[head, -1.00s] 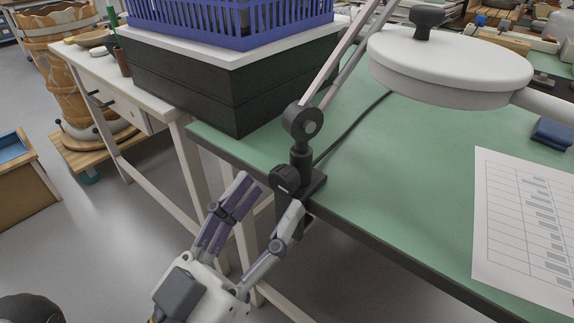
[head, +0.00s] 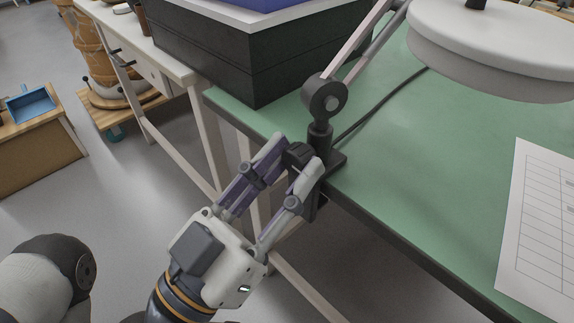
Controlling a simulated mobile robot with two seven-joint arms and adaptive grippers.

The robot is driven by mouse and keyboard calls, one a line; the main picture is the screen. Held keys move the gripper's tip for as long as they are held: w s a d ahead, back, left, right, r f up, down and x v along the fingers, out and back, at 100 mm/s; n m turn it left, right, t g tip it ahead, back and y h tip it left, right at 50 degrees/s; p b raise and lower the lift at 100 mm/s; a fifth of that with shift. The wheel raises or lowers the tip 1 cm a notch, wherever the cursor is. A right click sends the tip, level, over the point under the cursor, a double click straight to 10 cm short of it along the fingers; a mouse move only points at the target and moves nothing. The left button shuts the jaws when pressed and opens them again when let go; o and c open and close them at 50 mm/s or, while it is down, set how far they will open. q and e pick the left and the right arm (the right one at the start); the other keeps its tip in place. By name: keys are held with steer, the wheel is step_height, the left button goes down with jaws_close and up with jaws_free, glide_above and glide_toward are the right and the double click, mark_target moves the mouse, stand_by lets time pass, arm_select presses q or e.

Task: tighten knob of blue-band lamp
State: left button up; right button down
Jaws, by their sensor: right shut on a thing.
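A lamp with a white round head (head: 495,45), thin grey arms and a dark joint (head: 324,97) is clamped at the edge of the green table. No blue band shows on the part of the lamp in view. Its dark clamp knob (head: 300,151) faces out past the table edge. My right gripper (head: 297,154) is shut on this knob, one finger on each side. The fingers partly hide the knob and the clamp below it. My left gripper is out of the picture.
The green table (head: 430,160) carries a black box (head: 222,55) at the back left and a printed sheet (head: 540,225) at the right. A dark cable (head: 380,113) runs behind the lamp. Open floor lies left of the table.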

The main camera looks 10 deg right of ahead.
steer(key=m+g+h, duration=0.1)
steer(key=m, duration=0.2)
steer(key=shift+w+f+m+g+b, duration=0.1)
steer(key=shift+f+m+g+b, duration=0.05)
steer(key=shift+m+g+b, duration=0.25)
steer(key=shift+a+m+g+h+b, duration=0.1)
steer(key=shift+m+g+h+b, duration=0.4)
steer(key=shift+m, duration=0.6)
steer(key=shift+m+g+h+b, duration=0.35)
steer(key=shift+m+g, duration=0.15)
steer(key=shift+m, duration=0.6)
steer(key=shift+r, duration=0.2)
steer(key=c, duration=1.3)
jaws_free()
steer(key=shift+w, duration=0.1)
step_height(320, 180, up, 10)
